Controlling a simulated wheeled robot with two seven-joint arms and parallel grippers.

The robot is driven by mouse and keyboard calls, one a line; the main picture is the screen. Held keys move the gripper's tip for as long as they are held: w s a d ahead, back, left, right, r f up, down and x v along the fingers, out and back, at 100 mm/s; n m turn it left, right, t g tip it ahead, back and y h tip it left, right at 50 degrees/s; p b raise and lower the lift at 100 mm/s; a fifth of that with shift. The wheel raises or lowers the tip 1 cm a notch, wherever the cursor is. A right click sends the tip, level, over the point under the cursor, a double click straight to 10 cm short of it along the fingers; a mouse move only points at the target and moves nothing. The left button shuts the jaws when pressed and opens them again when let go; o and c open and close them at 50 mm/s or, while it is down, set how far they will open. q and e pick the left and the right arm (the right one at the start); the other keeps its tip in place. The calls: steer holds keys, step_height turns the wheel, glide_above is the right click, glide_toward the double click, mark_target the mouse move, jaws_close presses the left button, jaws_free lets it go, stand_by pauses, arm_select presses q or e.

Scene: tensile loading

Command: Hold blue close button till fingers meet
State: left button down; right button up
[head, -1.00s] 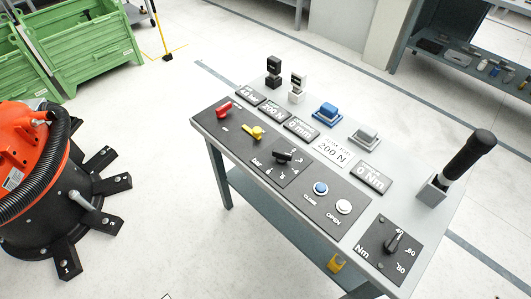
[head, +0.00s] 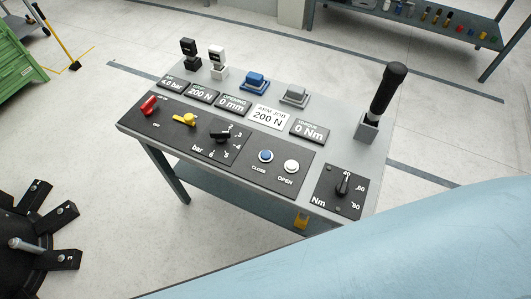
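The blue CLOSE button (head: 266,156) sits on the black panel of the control table (head: 352,148), left of the white OPEN button (head: 291,166). Nothing touches or covers the blue button. The display plates behind it read 4.0 bar, 200 N, OPENING 0 mm (head: 233,104), a 200 N job card (head: 269,117) and 0 Nm (head: 309,131). The machine fingers named in the task cannot be made out. Neither of my grippers is in the head view.
A black-handled tool (head: 388,90) stands upright at the table's right. A large pale blue surface (head: 400,250) fills the lower right. A green crate (head: 22,65) is at upper left.

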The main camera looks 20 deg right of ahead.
steer(key=shift+c, duration=0.3)
jaws_close()
stand_by(1.4)
